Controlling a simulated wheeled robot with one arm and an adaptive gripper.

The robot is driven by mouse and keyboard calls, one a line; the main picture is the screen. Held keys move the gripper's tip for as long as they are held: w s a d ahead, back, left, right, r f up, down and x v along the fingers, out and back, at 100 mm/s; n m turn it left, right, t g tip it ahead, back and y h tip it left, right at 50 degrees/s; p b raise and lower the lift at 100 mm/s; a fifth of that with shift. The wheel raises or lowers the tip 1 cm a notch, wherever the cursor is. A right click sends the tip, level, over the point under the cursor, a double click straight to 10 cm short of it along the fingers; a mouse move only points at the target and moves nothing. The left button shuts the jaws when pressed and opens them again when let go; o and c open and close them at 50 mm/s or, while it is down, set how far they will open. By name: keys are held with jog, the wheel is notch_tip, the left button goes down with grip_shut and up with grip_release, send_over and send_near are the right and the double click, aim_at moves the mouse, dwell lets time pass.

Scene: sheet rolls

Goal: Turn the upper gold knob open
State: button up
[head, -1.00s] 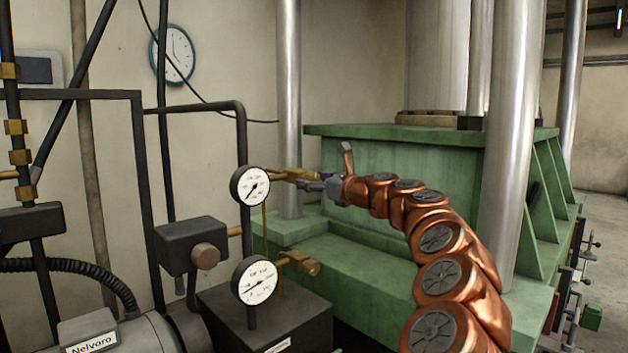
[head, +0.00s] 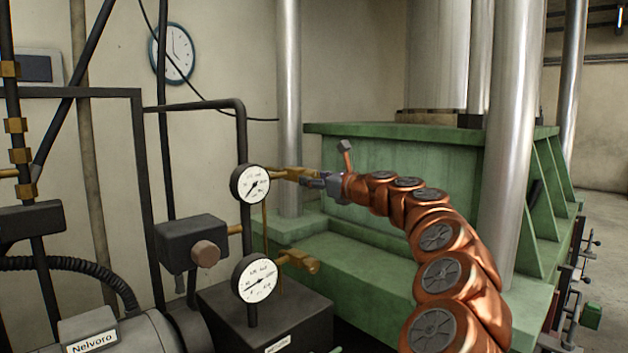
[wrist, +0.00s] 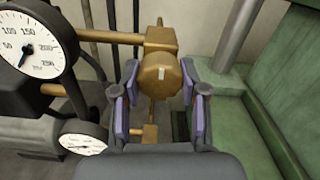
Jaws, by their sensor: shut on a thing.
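The upper gold knob (wrist: 160,78) sits between the two purple-lined fingers of my gripper (wrist: 160,88) in the wrist view. It has a small pale mark on its front face, standing near upright. My gripper is shut on the knob. In the head view, my gripper (head: 309,180) reaches from the right to the upper gold knob (head: 298,173), which is partly hidden by the fingers. The knob's gold valve body joins the upper white gauge (head: 250,184). That gauge also shows large in the wrist view (wrist: 32,45).
A lower gold knob (head: 304,264) and a lower white gauge (head: 254,278) sit below. A dark box (head: 191,243) and black pipes stand at left. The green press (head: 400,165) and its steel columns stand behind and right of my arm.

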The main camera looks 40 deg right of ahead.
jog(key=n+b, duration=0.2)
jog(key=n, duration=0.2)
jog(key=shift+f, duration=0.15)
jog(key=n+b, duration=0.3)
jog(key=n, duration=0.2)
jog(key=n+b, duration=0.3)
jog(key=n, duration=0.2)
jog(key=shift+n, duration=0.3)
jog(key=shift+n+b, duration=0.65)
jog(key=shift+n, duration=0.85)
jog(key=shift+r, duration=0.2)
jog(key=o, duration=1.1)
jog(key=shift+o, duration=0.2)
